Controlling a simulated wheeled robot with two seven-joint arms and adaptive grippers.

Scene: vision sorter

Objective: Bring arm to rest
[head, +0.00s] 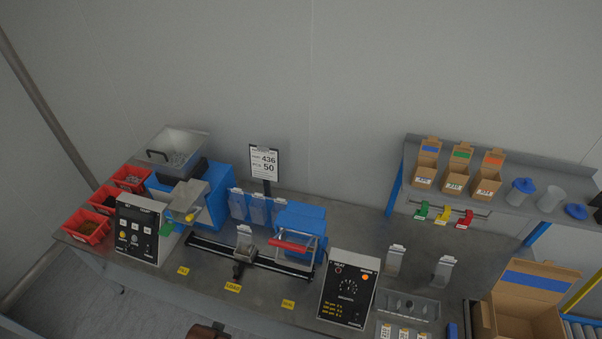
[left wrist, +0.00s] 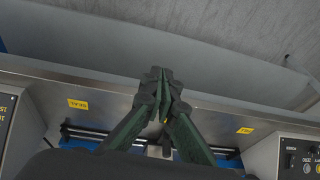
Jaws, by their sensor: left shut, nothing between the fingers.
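In the left wrist view my left gripper (left wrist: 160,92) is shut, its dark fingertips together with nothing between them. It hangs over the front edge of the metal workbench (left wrist: 203,107). In the head view the left gripper is not clearly seen; a small brown and dark shape at the bottom edge cannot be made out. My right gripper is in neither view.
The workbench (head: 205,285) carries a control box (head: 140,230), red bins (head: 88,227), a blue feeder (head: 215,190), a sealer with a red handle (head: 290,245) and a heat control box (head: 347,290). An open carton (head: 530,315) stands at right. A shelf (head: 500,172) holds small boxes.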

